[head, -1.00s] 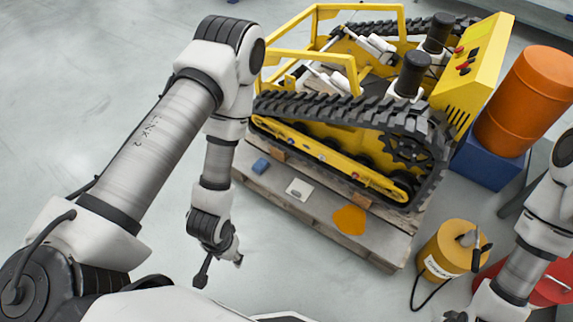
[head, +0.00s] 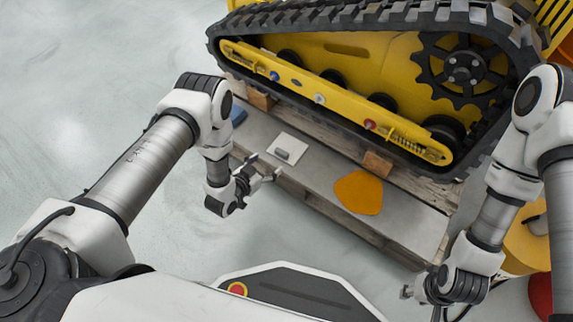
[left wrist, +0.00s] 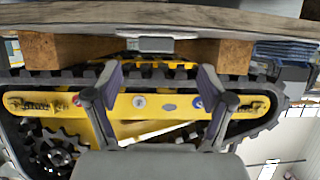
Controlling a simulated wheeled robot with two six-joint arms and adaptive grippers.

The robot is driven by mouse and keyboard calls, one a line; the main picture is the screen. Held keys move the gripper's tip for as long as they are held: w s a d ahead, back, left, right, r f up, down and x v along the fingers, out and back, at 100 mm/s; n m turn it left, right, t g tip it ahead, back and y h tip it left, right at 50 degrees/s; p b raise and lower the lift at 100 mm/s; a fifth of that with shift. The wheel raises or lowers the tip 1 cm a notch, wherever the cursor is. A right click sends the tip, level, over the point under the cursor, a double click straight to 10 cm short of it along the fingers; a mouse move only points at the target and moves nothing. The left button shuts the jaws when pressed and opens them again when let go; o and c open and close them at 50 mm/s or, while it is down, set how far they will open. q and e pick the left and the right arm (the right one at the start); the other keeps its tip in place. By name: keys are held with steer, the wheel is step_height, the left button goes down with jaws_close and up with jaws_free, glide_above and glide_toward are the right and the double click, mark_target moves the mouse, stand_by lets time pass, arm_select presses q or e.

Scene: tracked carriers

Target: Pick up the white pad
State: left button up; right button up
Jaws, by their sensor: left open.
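The white pad (head: 287,148) is a small flat square with a grey block on top. It lies on the grey top of the wooden pallet (head: 319,169), in front of the tracked carrier. My left gripper (head: 267,167) is open and empty, just in front of the pad at the pallet's edge, and not touching it. In the left wrist view, which is upside down, the pad (left wrist: 150,34) is a thin edge-on strip beyond the open fingers (left wrist: 161,84). My right gripper (head: 416,300) is at the lower right, far from the pad; its fingers are too small to read.
The black track (head: 370,18) and yellow frame of the carrier stand behind the pad. A blue block (head: 238,114) lies left of the pad, and an orange flat piece (head: 359,192) lies right of it. A yellow cylinder (head: 527,240) is at the right. The floor at left is clear.

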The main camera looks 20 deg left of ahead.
mark_target(280, 154)
arm_select(q)
steer(key=b+x, duration=0.2)
steer(key=x, duration=0.1)
steer(key=b+x, duration=0.2)
steer(key=x, duration=0.2)
steer(key=shift+w+d, duration=0.3)
steer(key=shift+d, duration=0.05)
steer(key=shift+w, duration=0.15)
steer(key=shift+r, duration=0.2)
steer(key=c, duration=1.1)
